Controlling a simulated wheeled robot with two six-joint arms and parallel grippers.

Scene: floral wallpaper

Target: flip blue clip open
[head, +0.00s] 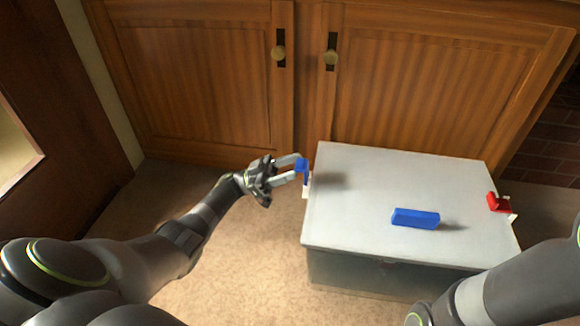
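A small blue clip (302,166) sits on the left edge of a grey-lidded box, above a white catch (305,190). My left gripper (297,168) reaches in from the left. Its two fingers are spread, with a gap between them, and their tips are right at the blue clip. Whether they touch it I cannot tell. My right arm comes in at the lower right, and its gripper is out of the frame. The box lid (360,205) lies flat and closed on the box.
A blue block-like handle (415,218) lies on the lid. A red clip (498,202) is on the lid's right edge. Wooden cabinet doors (200,80) stand close behind the box. The floor (245,265) left of the box is clear.

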